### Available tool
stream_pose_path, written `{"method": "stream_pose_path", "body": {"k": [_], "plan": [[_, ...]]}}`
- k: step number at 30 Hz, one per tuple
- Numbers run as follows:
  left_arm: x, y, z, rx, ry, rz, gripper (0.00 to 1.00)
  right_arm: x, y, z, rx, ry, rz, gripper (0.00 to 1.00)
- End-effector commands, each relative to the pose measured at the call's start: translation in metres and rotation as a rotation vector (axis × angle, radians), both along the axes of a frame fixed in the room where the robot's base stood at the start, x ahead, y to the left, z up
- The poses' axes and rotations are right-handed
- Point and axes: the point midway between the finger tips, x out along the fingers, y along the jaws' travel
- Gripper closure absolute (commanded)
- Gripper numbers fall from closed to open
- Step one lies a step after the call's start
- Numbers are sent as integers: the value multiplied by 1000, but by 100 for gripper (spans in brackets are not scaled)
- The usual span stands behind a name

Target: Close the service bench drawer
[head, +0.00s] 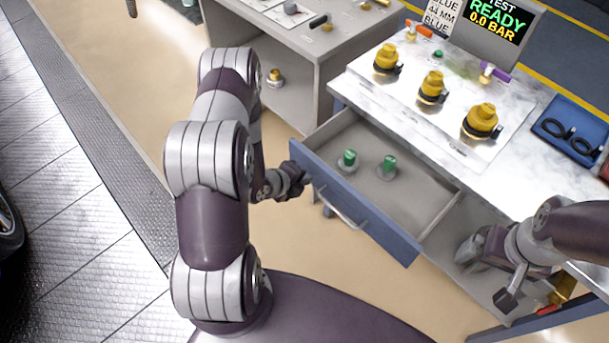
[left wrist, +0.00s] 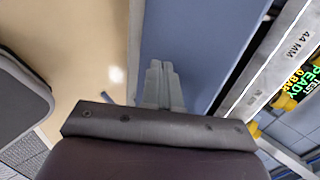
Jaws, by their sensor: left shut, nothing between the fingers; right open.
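The service bench drawer (head: 362,212) stands pulled out from the bench, with a blue front and a grey inside. Two green-topped fittings (head: 347,159) (head: 389,166) are in it. My left gripper (head: 303,178) is shut and empty at the left part of the drawer front, near its outer face. In the left wrist view the shut fingers (left wrist: 161,85) point at the blue front (left wrist: 195,45); whether they touch it I cannot tell. My right gripper (head: 488,272) is open at the lower right, beside the bench's lower part; its fingertips are partly hard to make out.
The marble bench top (head: 420,125) carries several yellow fittings (head: 431,88), a test screen (head: 497,20) and a blue tray (head: 570,130). A grey side bench (head: 300,60) stands at the back left. Bare floor (head: 290,245) lies before the drawer.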

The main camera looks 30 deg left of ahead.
Motion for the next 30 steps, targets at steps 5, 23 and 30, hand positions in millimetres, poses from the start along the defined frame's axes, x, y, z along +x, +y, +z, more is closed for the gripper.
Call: {"method": "stream_pose_path", "body": {"k": [5, 23, 30], "plan": [[6, -2, 0, 0, -1, 1, 100, 0, 0, 1, 0, 0, 0, 0], [36, -13, -2, 2, -4, -3, 100, 0, 0, -10, 0, 0, 0, 0], [92, -34, -4, 1, -7, -3, 100, 0, 0, -30, 0, 0, 0, 0]]}}
